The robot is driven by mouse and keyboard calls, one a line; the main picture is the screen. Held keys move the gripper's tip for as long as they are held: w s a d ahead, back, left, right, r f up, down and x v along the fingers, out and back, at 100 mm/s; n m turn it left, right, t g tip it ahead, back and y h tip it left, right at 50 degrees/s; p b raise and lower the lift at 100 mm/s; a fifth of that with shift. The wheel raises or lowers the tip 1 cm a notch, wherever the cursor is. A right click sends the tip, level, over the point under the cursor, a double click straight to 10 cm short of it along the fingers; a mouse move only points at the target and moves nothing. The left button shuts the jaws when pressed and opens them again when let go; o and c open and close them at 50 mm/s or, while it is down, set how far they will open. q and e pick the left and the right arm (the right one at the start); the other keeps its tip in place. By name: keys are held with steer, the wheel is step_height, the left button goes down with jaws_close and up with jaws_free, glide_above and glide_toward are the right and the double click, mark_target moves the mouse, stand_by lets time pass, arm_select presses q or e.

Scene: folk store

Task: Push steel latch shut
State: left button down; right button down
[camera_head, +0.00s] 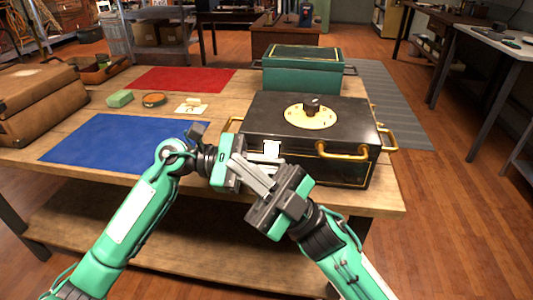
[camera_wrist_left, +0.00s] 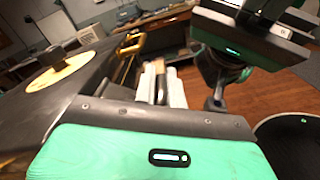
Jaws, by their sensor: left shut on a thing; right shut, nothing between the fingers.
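A black strongbox (camera_head: 340,125) with brass handles and a round brass dial plate stands at the table's front right edge. A small pale metal plate (camera_head: 271,148), apparently the steel latch, shows on its front; its lower part is hidden by my grippers. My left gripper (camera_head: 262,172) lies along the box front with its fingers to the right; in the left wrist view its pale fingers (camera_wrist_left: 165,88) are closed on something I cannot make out. My right gripper (camera_head: 248,172) is shut and empty, pointing up-left, crossing close to the left one. I cannot tell whether they touch.
A green box (camera_head: 302,70) stands behind the strongbox. A blue mat (camera_head: 110,140), a red mat (camera_head: 180,78), a green block (camera_head: 120,98), a round tin (camera_head: 154,99) and a brown case (camera_head: 40,103) lie to the left.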

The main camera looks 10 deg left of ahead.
arm_select(q)
steer(key=shift+f, duration=0.15)
arm_select(e)
steer(key=s+a+r+n+g+h, duration=0.1)
steer(key=s+a+n+g+h, duration=0.3)
steer(key=n+h, duration=0.4)
steer(key=s+a+n+g+h, duration=0.3)
steer(key=n+g+h, duration=0.3)
steer(key=h, duration=0.3)
steer(key=w+d+r+m+t+h, duration=0.65)
steer(key=w+d+t+h, duration=0.3)
steer(key=w+t, duration=0.35)
steer(key=w+a+f, duration=0.1)
steer(key=w+f, duration=0.2)
steer(key=f, duration=0.8)
steer(key=shift+w+f+t+h, duration=0.2)
steer(key=shift+f+t+h, duration=0.1)
steer(key=shift+t+h, duration=0.1)
